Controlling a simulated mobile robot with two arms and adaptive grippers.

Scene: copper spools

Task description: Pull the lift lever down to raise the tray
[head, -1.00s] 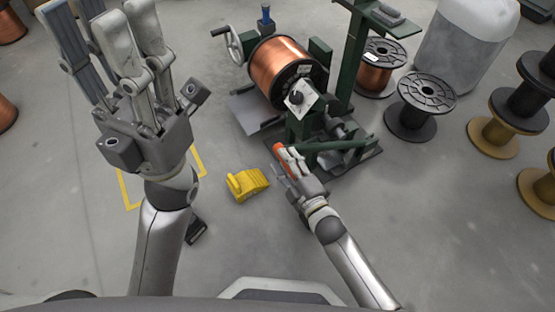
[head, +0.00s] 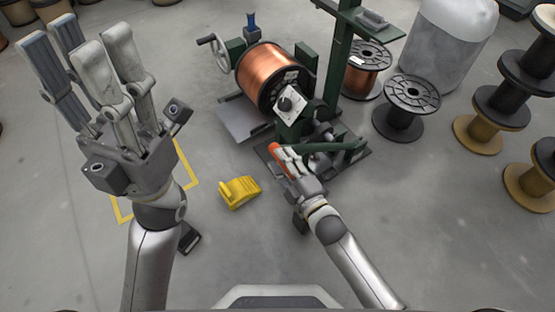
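The lift lever (head: 330,147) is a dark green bar with an orange-red grip (head: 274,148) at its left end, low on the front of the green spool machine. My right gripper (head: 287,160) is at that grip with its fingers closed around it; the orange end shows past the fingers. The tray appears to be the flat grey plate (head: 240,122) below the copper spool (head: 268,72); its right part is hidden by the machine. My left gripper (head: 80,42) is raised at the left, open and empty, well away from the machine.
A yellow wedge-shaped block (head: 240,191) lies on the floor left of my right gripper. A handwheel (head: 219,53) sticks out at the machine's left. A black spool (head: 405,112) and stacked spools (head: 505,100) stand to the right. The floor in front is mostly clear.

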